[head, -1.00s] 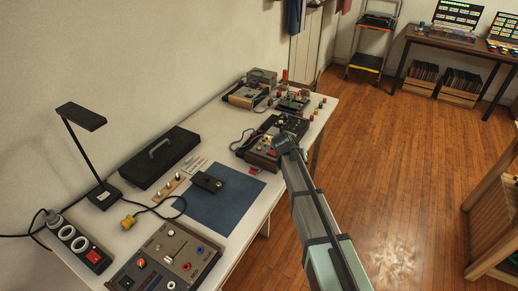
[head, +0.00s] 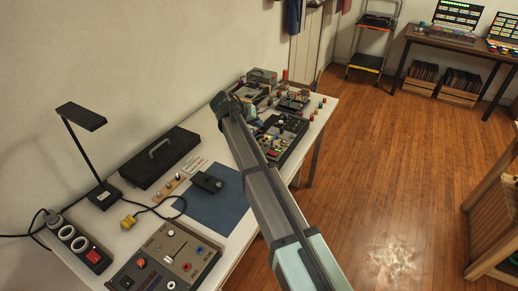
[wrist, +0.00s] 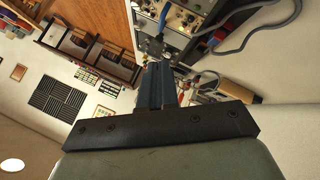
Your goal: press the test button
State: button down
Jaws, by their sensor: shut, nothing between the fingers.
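I cannot tell which control is the test button; no label is readable. A dark panel (head: 285,126) with several knobs and coloured parts lies near the bench's right edge, partly behind my arm. A grey control box (head: 168,258) with red, blue and orange controls sits at the front of the bench. My gripper (wrist: 157,68) shows in the wrist view with its fingers together and empty. Beyond the fingers is a panel with knobs and cables (wrist: 193,15); whether they touch it I cannot tell. In the head view my arm reaches over the bench, and its fingertips are not clearly visible.
A black case (head: 160,158), a desk lamp (head: 82,117) and a power strip (head: 80,243) occupy the bench's left side. A blue mat (head: 216,208) with a small dark box (head: 207,183) lies mid-bench. More devices crowd the far end.

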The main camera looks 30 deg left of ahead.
jog(key=shift+f, duration=0.15)
jog(key=shift+f, duration=4.25)
jog(key=shift+f, duration=0.8)
jog(key=shift+r, duration=0.8)
jog(key=shift+r, duration=2.5)
